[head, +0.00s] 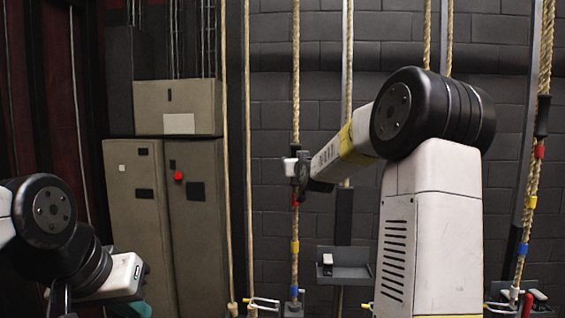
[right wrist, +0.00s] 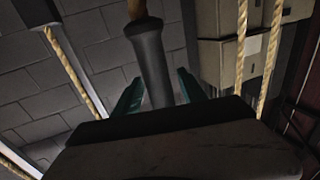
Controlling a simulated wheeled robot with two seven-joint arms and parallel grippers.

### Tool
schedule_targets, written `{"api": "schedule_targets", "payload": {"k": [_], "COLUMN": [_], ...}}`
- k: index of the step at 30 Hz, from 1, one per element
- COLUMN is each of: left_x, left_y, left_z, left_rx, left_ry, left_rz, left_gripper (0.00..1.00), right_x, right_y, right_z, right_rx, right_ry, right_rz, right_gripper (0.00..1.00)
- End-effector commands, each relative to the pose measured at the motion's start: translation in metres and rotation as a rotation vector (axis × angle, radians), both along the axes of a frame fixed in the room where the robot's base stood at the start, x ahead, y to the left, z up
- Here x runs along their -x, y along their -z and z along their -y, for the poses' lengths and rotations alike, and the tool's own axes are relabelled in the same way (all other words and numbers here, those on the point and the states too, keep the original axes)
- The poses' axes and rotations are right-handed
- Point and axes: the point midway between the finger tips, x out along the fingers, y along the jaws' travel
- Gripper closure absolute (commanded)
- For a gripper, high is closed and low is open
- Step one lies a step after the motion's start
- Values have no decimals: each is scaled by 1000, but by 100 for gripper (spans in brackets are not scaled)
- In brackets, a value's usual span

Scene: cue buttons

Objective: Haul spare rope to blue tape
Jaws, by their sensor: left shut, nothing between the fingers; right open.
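A tan rope (head: 296,75) hangs in front of the brick wall, with red, yellow (head: 295,247) and blue tape (head: 294,291) on its lower part. Another rope (head: 546,60) at the far right has a black sleeve (head: 542,115) and red, yellow and blue tape (head: 522,249). I cannot tell by a label which is the spare rope. My right gripper (head: 299,170) is at the middle rope, above its tapes. In the right wrist view its teal fingers (right wrist: 158,95) stand open on either side of a dark sleeve (right wrist: 152,62). My left gripper (head: 138,308) is low at the left, shut and empty, partly cut off.
Grey-beige cabinets (head: 135,220) with a red knob (head: 178,176) stand at the left. Plain ropes (head: 248,130) hang between them and the middle rope. A small grey shelf (head: 345,271) is on the wall, just right of the middle rope. Rope locks (head: 528,303) line the bottom.

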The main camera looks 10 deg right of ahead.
Motion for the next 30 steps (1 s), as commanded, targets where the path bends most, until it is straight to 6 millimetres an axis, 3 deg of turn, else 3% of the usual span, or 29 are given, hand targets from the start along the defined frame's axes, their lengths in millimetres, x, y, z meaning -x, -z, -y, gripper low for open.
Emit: {"api": "schedule_targets", "payload": {"k": [6, 12, 30], "left_x": [0, 0, 0], "left_y": [0, 0, 0], "left_z": [0, 0, 0], "left_rx": [0, 0, 0], "left_ry": [0, 0, 0], "left_rz": [0, 0, 0], "left_gripper": [100, 100, 100], "right_x": [40, 59, 61], "right_y": [0, 0, 0], "right_z": [-1, -1, -1], "right_rx": [1, 1, 0], "right_ry": [0, 0, 0], "right_rz": [0, 0, 0], "right_gripper": [51, 51, 51]}}
